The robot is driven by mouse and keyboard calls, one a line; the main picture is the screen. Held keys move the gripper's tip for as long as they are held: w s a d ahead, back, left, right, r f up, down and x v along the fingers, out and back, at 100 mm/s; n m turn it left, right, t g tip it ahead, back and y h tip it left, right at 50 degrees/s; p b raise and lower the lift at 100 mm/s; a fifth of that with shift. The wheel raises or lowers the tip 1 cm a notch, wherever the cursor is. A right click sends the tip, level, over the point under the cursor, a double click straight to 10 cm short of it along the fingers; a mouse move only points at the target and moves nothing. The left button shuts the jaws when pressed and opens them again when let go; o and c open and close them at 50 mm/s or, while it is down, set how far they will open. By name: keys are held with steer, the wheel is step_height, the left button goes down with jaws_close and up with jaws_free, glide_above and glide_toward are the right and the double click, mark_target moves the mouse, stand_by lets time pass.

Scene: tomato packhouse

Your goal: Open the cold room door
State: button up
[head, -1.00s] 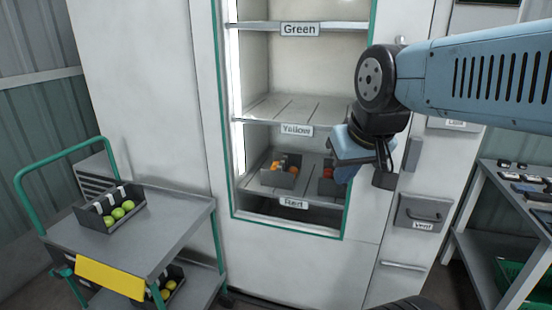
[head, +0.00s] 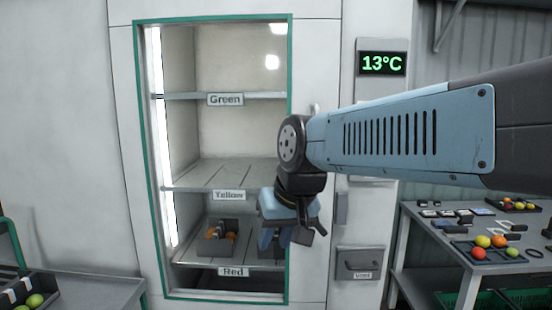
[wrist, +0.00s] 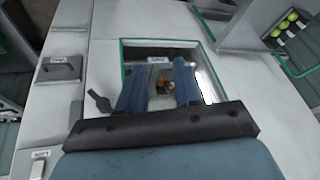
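The cold room front shows in the head view as a pale wall with a green-edged door frame (head: 139,120) around lit shelves. Spots of reflected light hint at glass across it. It looks closed, with no gap visible. A small metal piece (head: 314,107), perhaps the top of the handle, shows right of the frame; my arm hides what is below. My gripper (head: 275,238) hangs before the frame's lower right edge. In the wrist view, my gripper (wrist: 160,68) has its two blue fingers apart and nothing between them. The green frame (wrist: 123,62) lies beyond the fingertips.
Shelves carry Green, Yellow and Red labels; a dark crate of fruit (head: 219,237) sits on one. A Vent box (head: 359,264) and a 13°C display (head: 382,64) are to the right. A bench (head: 408,212) stands far right, a trolley (head: 105,285) at lower left.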

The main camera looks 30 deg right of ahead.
steer(key=shift+o, duration=0.9)
steer(key=w+d+r+m+y, duration=0.2)
steer(key=w+m+y, duration=0.3)
steer(key=m, duration=0.5)
steer(key=shift+d+r+g, duration=0.2)
steer(key=shift+d+g, duration=0.1)
steer(key=shift+d, duration=0.55)
steer(key=w+d+r+m+t+y, duration=0.1)
steer(key=w+d+r+m+t, duration=0.1)
steer(key=d+r+m+t, duration=0.5)
steer(key=w+d+r+m+t, duration=0.1)
steer(key=w+d+m, duration=0.1)
steer(key=d+m, duration=0.65)
steer(key=w+d+r+m+t+y, duration=0.1)
steer(key=w+d+r+m+t, duration=0.2)
steer(key=d, duration=0.9)
steer(key=x, duration=1.2)
steer(key=shift+w+a+r+t, duration=0.25)
steer(key=shift+w+r+t, duration=0.15)
steer(key=shift+r, duration=0.3)
steer(key=shift+m, duration=0.25)
steer(key=shift+c, duration=0.4)
jaws_close()
